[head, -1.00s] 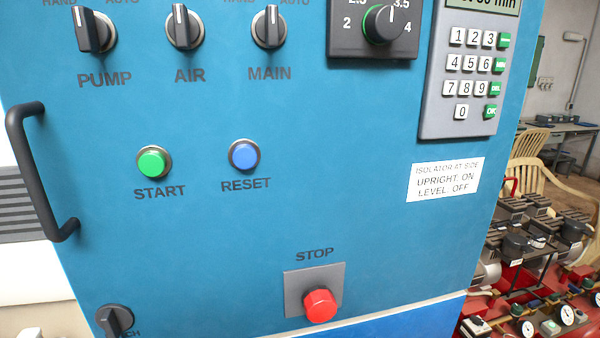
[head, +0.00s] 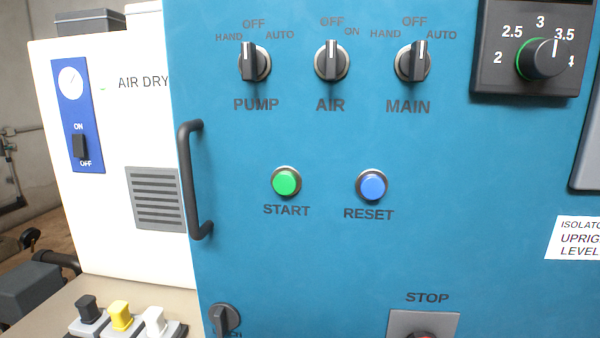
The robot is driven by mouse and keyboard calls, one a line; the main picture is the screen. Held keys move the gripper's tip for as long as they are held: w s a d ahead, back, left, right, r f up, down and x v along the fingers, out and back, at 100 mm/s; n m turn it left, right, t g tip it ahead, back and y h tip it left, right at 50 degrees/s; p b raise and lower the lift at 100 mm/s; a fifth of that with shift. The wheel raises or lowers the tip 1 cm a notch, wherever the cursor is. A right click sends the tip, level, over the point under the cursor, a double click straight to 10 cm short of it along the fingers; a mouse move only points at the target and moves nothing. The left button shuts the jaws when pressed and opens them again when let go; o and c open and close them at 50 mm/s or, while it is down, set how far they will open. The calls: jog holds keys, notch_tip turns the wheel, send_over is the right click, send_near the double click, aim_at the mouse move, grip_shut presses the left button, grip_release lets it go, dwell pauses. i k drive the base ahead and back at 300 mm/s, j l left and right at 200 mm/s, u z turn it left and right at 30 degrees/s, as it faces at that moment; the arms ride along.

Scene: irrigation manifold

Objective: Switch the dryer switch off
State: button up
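The dryer switch (head: 79,146) is a small black rocker on a blue strip panel (head: 70,105) at the left of the head view. ON is printed above it and OFF below it. I cannot tell which end is pressed in. The panel is on the white air dryer (head: 115,130), whose lettering "AIR DRY" is cut off by the blue cabinet in front. A round gauge (head: 70,81) sits above the switch. My gripper is not in view.
The blue cabinet (head: 330,260) fills the middle and right, with a black handle (head: 191,180) sticking out at its left edge. Black, yellow (head: 121,316) and white knobs stand below the dryer. A dark grey object (head: 30,290) is at the lower left.

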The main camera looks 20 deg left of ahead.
aim_at(78, 140)
jog(key=u, duration=1.45)
